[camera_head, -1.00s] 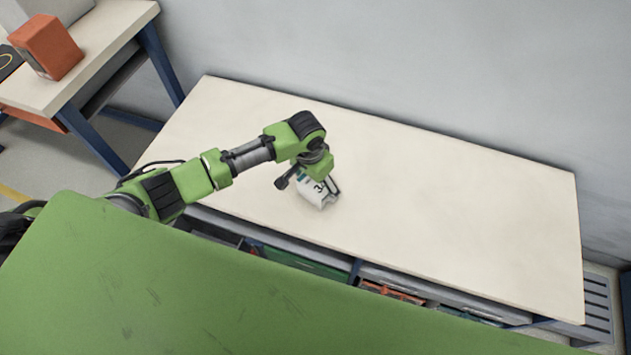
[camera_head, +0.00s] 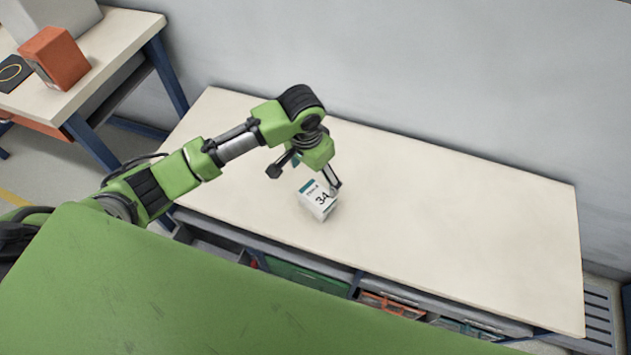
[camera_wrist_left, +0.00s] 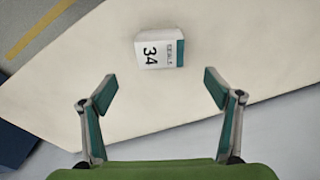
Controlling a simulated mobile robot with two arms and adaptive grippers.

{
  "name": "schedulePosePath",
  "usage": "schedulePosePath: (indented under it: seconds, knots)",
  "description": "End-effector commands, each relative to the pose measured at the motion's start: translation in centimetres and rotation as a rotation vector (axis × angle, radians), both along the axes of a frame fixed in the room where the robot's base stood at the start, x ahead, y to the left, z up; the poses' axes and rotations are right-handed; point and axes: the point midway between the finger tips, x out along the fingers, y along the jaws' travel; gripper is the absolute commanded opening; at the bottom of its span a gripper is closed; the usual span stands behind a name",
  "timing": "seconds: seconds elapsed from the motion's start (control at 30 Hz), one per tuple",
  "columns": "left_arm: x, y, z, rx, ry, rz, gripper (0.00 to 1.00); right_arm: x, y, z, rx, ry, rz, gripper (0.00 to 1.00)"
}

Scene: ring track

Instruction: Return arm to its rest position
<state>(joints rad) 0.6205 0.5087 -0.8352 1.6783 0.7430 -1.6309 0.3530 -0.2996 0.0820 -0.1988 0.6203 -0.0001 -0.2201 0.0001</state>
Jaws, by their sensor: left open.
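My left arm reaches in from the left over a pale workbench (camera_head: 450,215). My left gripper (camera_head: 316,184) is open and empty, just above and behind a small white box (camera_head: 317,200) marked 34 with a teal band. The box stands on the bench near its front edge. In the left wrist view the white box (camera_wrist_left: 160,47) lies beyond the two spread fingertips of my left gripper (camera_wrist_left: 160,90), apart from both. My right gripper is not in view.
Another table at the upper left holds an orange box (camera_head: 55,57), a grey case (camera_head: 50,20) and a dark flat item (camera_head: 12,72). Drawers and bins (camera_head: 390,304) sit under the bench. The right half of the bench top is clear. A wall stands behind it.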

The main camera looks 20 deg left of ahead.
Motion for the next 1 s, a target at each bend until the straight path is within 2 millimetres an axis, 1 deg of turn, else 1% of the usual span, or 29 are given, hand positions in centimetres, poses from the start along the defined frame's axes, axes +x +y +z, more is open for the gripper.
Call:
schedulePosePath:
  seconds: [0.03,0.17,0.63,0.73,0.77,0.87,0.97,1.0]
  knots:
    - [0.0,0.0,0.4,0.000,-0.001,0.000,0.82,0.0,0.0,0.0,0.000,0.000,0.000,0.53]
    - [-0.1,0.1,0.9,0.000,-0.001,0.000,0.82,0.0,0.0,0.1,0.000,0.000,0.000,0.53]
    - [-0.1,0.0,0.9,0.001,0.000,0.000,0.82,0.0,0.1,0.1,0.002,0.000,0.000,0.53]
    - [-0.4,-0.2,0.7,-0.005,-0.001,-0.005,0.82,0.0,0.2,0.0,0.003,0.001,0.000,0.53]
    - [-0.6,-0.5,0.6,-0.010,-0.001,-0.009,0.82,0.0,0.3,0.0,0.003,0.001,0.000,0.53]
    - [-2.2,-2.0,-0.2,-0.041,-0.009,-0.034,0.82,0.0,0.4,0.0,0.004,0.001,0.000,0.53]
    - [-4.6,-4.0,-1.0,-0.090,-0.029,-0.059,0.82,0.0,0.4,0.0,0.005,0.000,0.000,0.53]
    - [-5.6,-4.7,-1.3,-0.110,-0.040,-0.064,0.82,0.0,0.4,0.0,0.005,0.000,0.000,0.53]
